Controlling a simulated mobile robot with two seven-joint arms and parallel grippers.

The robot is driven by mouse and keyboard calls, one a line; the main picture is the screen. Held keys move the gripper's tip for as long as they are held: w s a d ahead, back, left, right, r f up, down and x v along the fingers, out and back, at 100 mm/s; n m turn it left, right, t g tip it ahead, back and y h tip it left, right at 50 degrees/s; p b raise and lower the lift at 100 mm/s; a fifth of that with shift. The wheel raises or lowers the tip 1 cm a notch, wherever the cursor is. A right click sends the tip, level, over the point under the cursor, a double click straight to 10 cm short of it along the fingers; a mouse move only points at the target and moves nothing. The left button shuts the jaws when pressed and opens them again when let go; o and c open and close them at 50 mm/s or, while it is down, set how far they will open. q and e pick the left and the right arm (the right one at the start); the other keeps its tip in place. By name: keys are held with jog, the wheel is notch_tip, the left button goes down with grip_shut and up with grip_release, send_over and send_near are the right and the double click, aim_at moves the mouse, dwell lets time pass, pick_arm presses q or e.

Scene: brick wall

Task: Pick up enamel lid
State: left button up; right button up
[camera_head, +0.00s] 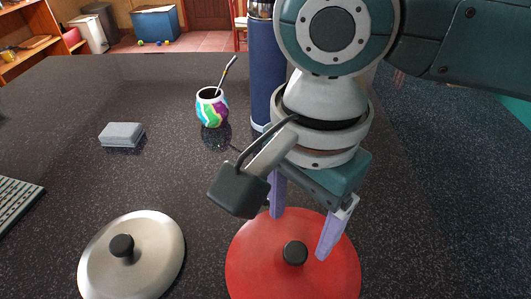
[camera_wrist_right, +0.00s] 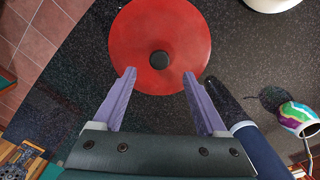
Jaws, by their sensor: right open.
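The red enamel lid (camera_head: 250,262) with a black knob lies flat on the dark speckled counter at the front centre. It also shows in the right wrist view (camera_wrist_right: 135,42), with its knob (camera_wrist_right: 159,60) near its middle. My right gripper (camera_head: 300,233) is open and empty, its two purple fingers pointing down over the lid. In the right wrist view the fingertips (camera_wrist_right: 159,74) appear on either side of the knob, a little short of it. I cannot tell the exact height above the lid. My left gripper is in neither view.
A steel lid (camera_head: 150,255) with a black knob lies to the left of the red lid. A blue bottle (camera_head: 263,70) stands behind my right arm, beside a colourful cup (camera_head: 211,110) with a metal straw. A grey block (camera_head: 122,134) and a keyboard (camera_head: 15,200) lie farther left.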

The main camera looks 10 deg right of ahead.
aim_at(296, 251)
notch_tip(296, 251, down, 6)
jog(key=shift+d+f, duration=0.1)
jog(key=shift+f, duration=0.15)
grip_shut()
dwell(0.6)
dwell(0.9)
